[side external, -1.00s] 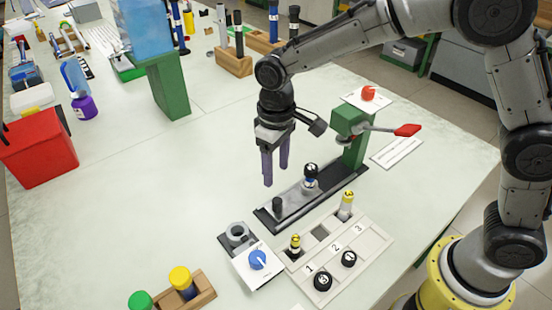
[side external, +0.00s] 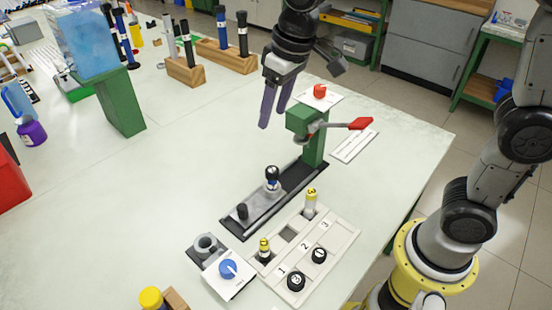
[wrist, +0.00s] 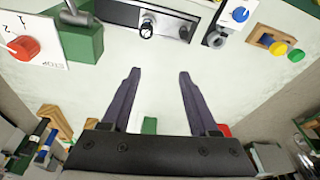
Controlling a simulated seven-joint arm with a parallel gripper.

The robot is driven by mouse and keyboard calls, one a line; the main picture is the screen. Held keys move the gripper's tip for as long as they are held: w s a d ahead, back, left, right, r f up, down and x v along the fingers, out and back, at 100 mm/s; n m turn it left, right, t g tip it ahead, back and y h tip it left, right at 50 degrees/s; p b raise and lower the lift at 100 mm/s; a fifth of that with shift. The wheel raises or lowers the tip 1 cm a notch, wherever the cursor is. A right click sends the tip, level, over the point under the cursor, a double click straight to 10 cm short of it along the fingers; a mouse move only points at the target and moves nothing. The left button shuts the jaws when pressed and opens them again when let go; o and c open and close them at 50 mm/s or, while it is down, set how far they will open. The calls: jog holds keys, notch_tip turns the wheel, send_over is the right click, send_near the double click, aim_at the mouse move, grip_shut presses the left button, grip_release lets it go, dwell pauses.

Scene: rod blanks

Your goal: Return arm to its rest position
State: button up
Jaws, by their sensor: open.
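My gripper (side external: 272,108) is raised above the table behind the green press, its two purple fingers apart with nothing between them. It also shows in the wrist view (wrist: 157,75), spread and empty over bare table. The green press (side external: 313,140) with its red-tipped lever (side external: 360,124) stands on a dark base. A black-topped piece (side external: 272,175) stands upright on the grey slide of that base. A numbered tray (side external: 335,237) in front holds a yellow-topped rod (side external: 311,200), a shorter yellow-and-black piece (side external: 264,248) and two black round pieces.
A blue-knob box (side external: 227,269) and a grey ring fixture (side external: 204,245) sit left of the tray. A green stand (side external: 118,100) bears a blue container (side external: 80,40). Wooden blocks (side external: 186,71) with rods stand at the back. The middle-left table is clear.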

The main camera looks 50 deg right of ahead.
jog(key=s+d+r+m+t, duration=0.1)
jog(key=s+d+r, duration=0.3)
jog(key=s+d, duration=0.15)
jog(key=s+d+f+t, duration=0.1)
jog(key=s+d+f, duration=0.1)
jog(key=s, duration=0.5)
jog(key=s+d+f, duration=0.2)
jog(key=s+f, duration=0.1)
jog(key=s, duration=0.5)
jog(key=shift+f+m+t+h, duration=0.35)
jog(key=shift+m+t+h, duration=0.05)
